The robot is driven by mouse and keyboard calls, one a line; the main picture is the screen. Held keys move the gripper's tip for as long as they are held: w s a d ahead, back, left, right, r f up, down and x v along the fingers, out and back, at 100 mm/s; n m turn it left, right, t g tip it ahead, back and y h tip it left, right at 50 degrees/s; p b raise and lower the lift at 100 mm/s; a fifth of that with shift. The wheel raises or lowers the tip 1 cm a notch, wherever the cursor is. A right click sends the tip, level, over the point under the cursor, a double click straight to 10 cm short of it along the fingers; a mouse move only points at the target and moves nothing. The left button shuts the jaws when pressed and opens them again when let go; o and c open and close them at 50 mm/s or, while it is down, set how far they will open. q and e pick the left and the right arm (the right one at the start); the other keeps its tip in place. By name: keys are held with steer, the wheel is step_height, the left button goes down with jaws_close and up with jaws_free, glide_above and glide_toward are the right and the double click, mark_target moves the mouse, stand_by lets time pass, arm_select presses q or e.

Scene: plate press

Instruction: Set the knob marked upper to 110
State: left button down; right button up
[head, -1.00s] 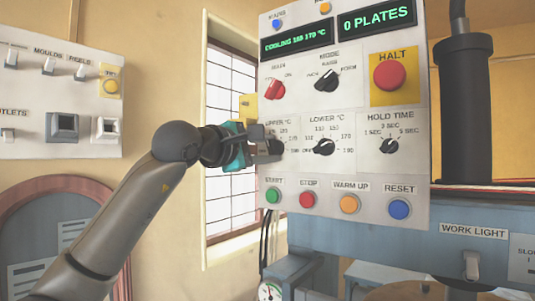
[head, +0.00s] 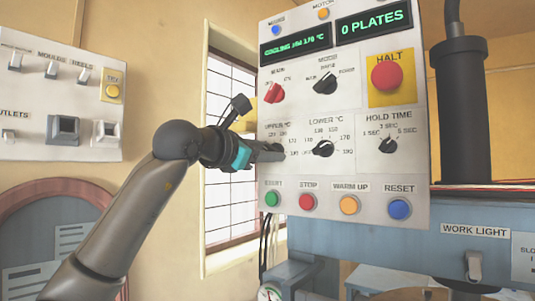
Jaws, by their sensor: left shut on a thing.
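The control panel (head: 330,172) faces me. The knob marked upper (head: 279,147) is black and sits at the panel's left side, with its scale partly hidden by my left gripper. My left gripper (head: 272,153) reaches in from the left and is shut on this knob; its wrist has turned so the fingers overlap edge-on. The knob's exact pointer direction cannot be made out. The lower knob (head: 323,149) is to its right. My right gripper is not in view.
The hold time knob (head: 388,145), red main knob (head: 274,93) and mode knob (head: 325,83) are close by. A row of buttons with the green start button (head: 272,198) lies below. The red halt button (head: 387,76) is at upper right.

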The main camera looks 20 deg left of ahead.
arm_select(q)
steer(key=shift+f, duration=0.1)
stand_by(0.4)
steer(key=shift+c, duration=2.2)
jaws_free()
steer(key=b+v, duration=0.2)
steer(key=v, duration=1.3)
steer(key=shift+b, duration=0.35)
steer(key=shift+s, duration=0.1)
